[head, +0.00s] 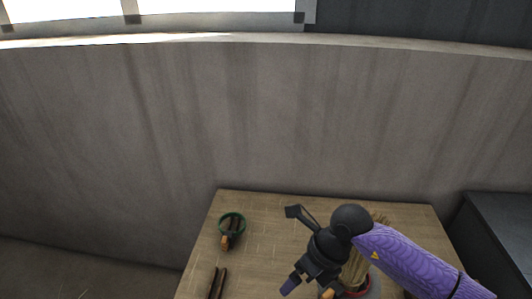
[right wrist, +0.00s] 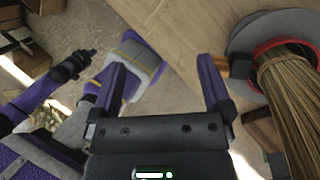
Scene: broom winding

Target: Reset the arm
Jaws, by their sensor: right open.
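My right gripper (head: 307,290) is low in the head view, above the wooden table, with the purple forearm coming in from the lower right. In the right wrist view its two purple fingers stand wide apart with nothing between them (right wrist: 163,85). A straw broom head (head: 354,268) is partly hidden behind my right arm. In the right wrist view the straw (right wrist: 290,100) shows at the right, apart from the fingers, with a red ring and grey disc around it. My left arm's dark end (right wrist: 72,66) shows small at the left of the right wrist view; its jaws are unclear.
The wooden table (head: 260,215) holds a green ring (head: 232,216) with a dark, orange-tipped tool (head: 230,238) at it. Two dark sticks (head: 217,284) lie at the front left. A grey wall (head: 250,120) stands behind. A dark box (head: 500,225) is at the right.

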